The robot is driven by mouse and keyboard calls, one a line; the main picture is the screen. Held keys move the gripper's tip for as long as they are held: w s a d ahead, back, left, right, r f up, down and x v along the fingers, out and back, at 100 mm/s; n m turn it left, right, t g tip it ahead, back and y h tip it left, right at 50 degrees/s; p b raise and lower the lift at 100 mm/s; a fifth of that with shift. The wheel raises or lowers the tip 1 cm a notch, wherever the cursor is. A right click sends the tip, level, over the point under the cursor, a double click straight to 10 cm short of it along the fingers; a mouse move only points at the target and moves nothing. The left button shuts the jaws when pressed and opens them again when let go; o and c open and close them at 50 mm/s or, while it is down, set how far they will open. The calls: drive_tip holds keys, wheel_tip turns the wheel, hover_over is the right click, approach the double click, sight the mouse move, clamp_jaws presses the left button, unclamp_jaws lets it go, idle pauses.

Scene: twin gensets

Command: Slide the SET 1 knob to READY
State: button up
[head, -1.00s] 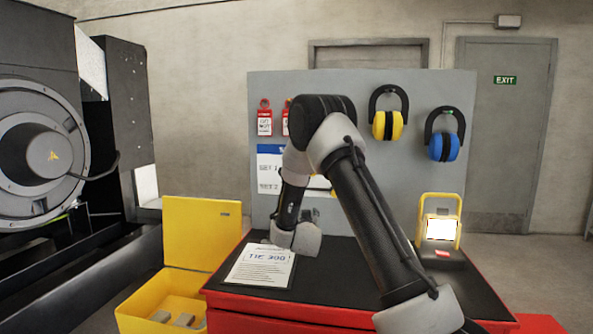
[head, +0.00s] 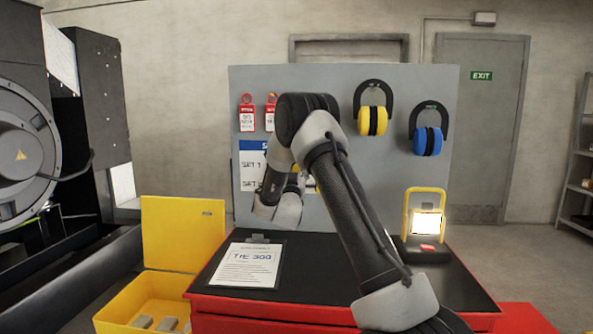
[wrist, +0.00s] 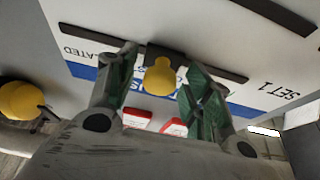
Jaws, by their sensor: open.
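The SET 1 knob (wrist: 159,79) is yellow and rounded, on a dark block in a dark straight track (wrist: 100,40) on the status board, which appears upside down in the wrist view. The "SET 1" label (wrist: 279,90) is on the right and "...LATED" lettering on the left. My gripper (wrist: 160,70) is open, with one green-padded finger on each side of the knob; contact cannot be told. In the head view the status board (head: 249,180) is partly hidden by my arm, and the knob cannot be made out clearly. I cannot read a READY mark.
A second dark track (wrist: 275,14) is at the wrist view's upper right. Red tags (head: 247,115) and yellow (head: 372,120) and blue earmuffs (head: 427,140) hang on the grey panel. A clipboard (head: 248,265), a lit lamp (head: 426,224) and an open yellow case (head: 182,234) are below.

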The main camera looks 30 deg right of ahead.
drive_tip(key=shift+w+d+r, duration=0.1)
drive_tip(key=shift+w, duration=0.1)
drive_tip(key=shift+c, duration=0.4)
clamp_jaws()
drive_tip(key=w+a, duration=0.5)
drive_tip(key=a, duration=0.2)
drive_tip(key=shift+a, duration=0.35)
drive_tip(key=shift+w, duration=0.1)
drive_tip(key=shift+o, duration=0.4)
unclamp_jaws()
drive_tip(key=shift+w+a, duration=0.1)
drive_tip(key=shift+a, duration=0.05)
